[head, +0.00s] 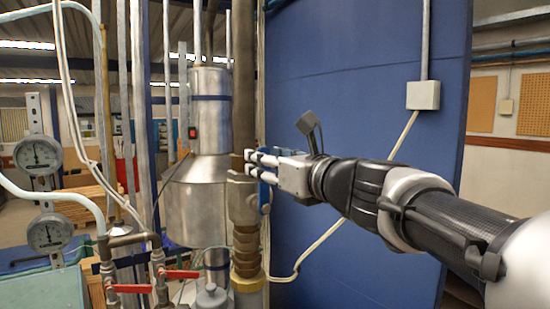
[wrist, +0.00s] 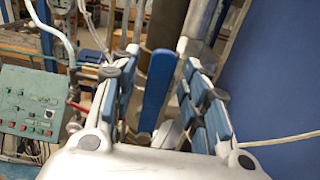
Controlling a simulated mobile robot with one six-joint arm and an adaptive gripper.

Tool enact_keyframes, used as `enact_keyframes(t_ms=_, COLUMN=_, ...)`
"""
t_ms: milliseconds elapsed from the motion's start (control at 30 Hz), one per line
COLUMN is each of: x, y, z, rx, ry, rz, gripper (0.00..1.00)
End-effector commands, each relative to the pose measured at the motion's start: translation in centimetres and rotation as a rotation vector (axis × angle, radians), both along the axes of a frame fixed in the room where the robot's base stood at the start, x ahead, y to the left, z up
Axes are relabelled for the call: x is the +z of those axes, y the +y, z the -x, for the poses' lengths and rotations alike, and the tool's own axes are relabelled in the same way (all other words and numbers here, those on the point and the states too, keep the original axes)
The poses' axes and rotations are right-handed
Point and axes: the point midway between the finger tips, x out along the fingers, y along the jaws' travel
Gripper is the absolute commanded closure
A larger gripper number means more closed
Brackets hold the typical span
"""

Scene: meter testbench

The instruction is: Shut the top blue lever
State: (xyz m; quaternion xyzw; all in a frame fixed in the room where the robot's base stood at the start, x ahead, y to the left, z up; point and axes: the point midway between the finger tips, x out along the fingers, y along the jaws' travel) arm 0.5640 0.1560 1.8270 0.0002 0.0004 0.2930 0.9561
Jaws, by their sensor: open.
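The blue lever (wrist: 157,88) stands upright between the two open fingers of my gripper (wrist: 160,68) in the wrist view. A gap shows on both sides of it, so the fingers do not appear to press on it. In the head view my gripper (head: 250,164) points left at the brass and grey vertical pipe (head: 246,240). A small blue part of the lever (head: 265,208) shows below the fingers; the rest is hidden behind them.
Two red levers (head: 131,288) sit on low pipes at the lower left. Two round gauges (head: 38,155) stand further left. A steel tank (head: 195,205) is behind the pipe. A large blue panel (head: 350,110) stands behind my arm, with a loose cable (head: 318,246) in front of it.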

Motion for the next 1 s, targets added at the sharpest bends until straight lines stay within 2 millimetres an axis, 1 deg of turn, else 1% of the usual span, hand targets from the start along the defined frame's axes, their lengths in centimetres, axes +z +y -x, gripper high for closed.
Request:
enact_keyframes(t_ms=33, x=0.0, y=0.4, z=-0.6, rx=0.001, ry=0.001, rz=0.001, gripper=0.58)
enact_keyframes(t_ms=200, x=0.0, y=1.0, z=-1.5, rx=0.000, ry=0.000, rz=0.000, gripper=0.58)
enact_keyframes(t_ms=500, x=0.0, y=1.1, z=-1.6, rx=-0.001, ry=0.000, rz=0.000, gripper=0.59)
enact_keyframes(t_ms=1000, x=0.0, y=1.0, z=-1.6, rx=-0.001, ry=0.000, rz=0.000, gripper=0.92)
